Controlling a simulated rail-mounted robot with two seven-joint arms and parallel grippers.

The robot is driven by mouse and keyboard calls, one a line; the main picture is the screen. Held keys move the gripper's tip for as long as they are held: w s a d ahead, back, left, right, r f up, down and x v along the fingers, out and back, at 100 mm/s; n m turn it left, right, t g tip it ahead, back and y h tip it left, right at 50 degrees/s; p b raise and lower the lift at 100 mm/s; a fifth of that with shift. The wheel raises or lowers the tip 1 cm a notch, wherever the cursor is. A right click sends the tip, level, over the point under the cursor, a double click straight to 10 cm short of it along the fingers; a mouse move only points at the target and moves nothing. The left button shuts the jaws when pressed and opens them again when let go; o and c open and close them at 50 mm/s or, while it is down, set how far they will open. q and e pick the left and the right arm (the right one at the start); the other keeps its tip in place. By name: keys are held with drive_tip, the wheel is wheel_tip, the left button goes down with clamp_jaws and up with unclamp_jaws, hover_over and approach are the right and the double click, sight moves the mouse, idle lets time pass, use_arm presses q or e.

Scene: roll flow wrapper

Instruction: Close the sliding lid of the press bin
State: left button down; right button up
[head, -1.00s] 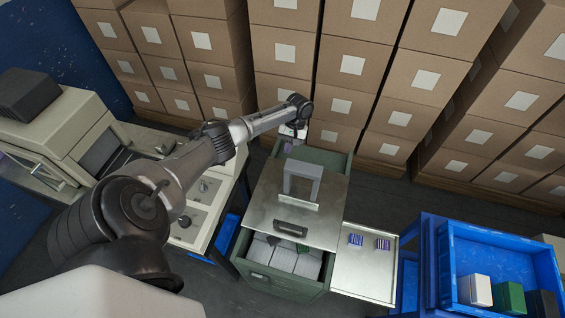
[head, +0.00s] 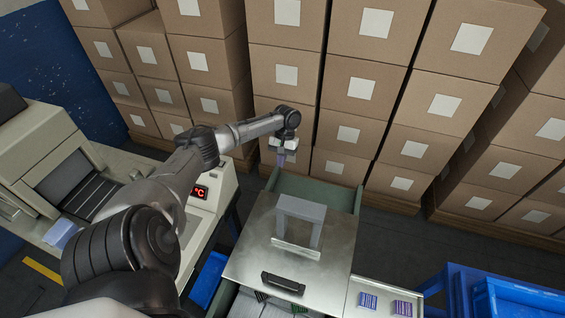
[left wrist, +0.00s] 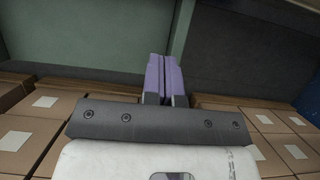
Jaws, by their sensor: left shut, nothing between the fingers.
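The press bin (head: 350,199) is a green box below the middle of the head view. Its sliding lid (head: 247,247) is a metal plate with a dark handle (head: 283,283) near its front edge and a grey upright frame (head: 301,209) on top. The bin is uncovered in front of the lid, where pale stacked contents show, and a green strip shows behind it. My left gripper (head: 281,160) is shut and empty, pointing down near the bin's far end, behind the frame. Its purple fingers (left wrist: 164,75) are together in the left wrist view. My right gripper is out of view.
Stacked cartons (head: 349,90) form a wall just behind the bin. A beige machine (head: 50,140) stands at the left. A side shelf (head: 380,285) with small purple and blue packs adjoins the bin's right, and a blue crate (head: 515,300) is at the lower right.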

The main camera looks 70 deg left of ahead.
use_arm(q)
drive_tip(key=b+x, duration=0.1)
drive_tip(key=x, duration=0.7)
drive_tip(key=shift+w+a+f, duration=0.1)
drive_tip(key=shift+a+f, duration=0.05)
drive_tip(key=shift+a, duration=0.05)
drive_tip(key=shift+s+d+r, duration=0.3)
drive_tip(key=shift+s+d, duration=0.05)
drive_tip(key=shift+d, duration=0.1)
drive_tip(key=shift+s+d, duration=0.5)
drive_tip(key=shift+d, duration=0.15)
drive_tip(key=shift+s+d+p, duration=0.25)
drive_tip(key=shift+d+p, duration=0.05)
drive_tip(key=shift+d, duration=0.05)
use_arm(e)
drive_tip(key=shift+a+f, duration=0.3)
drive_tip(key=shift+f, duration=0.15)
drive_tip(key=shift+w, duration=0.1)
